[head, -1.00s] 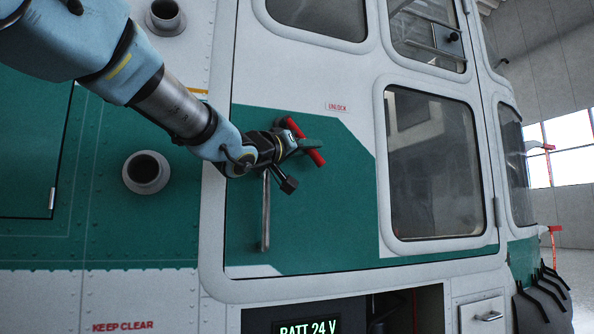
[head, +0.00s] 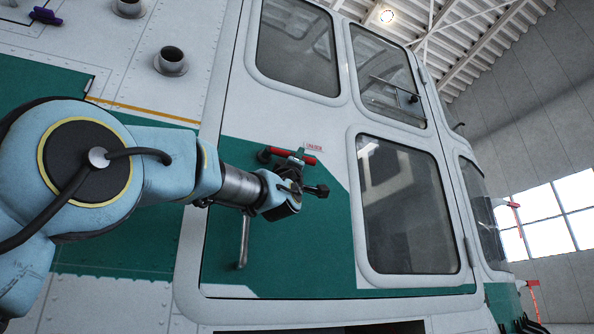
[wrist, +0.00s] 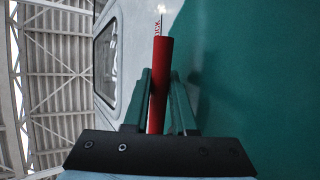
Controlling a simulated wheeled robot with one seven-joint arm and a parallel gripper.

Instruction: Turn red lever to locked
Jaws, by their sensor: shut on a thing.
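The red lever (head: 280,152) sits on the green panel of the door, nearly level in the head view with a slight downward tilt to the right. Its right end lies close to a small red-lettered label (head: 314,147), too small to read there. In the wrist view the red lever (wrist: 160,60) runs between the two green fingers, its far end toward the label, whose letters show only in part. My gripper (head: 299,154) is shut on the lever toward its right end; it also shows in the wrist view (wrist: 159,88). The fingers hide part of the lever.
A grey bar handle (head: 243,243) hangs on the door below my wrist. The door window (head: 408,205) is to the right. A round port (head: 171,62) sticks out of the white hull at upper left.

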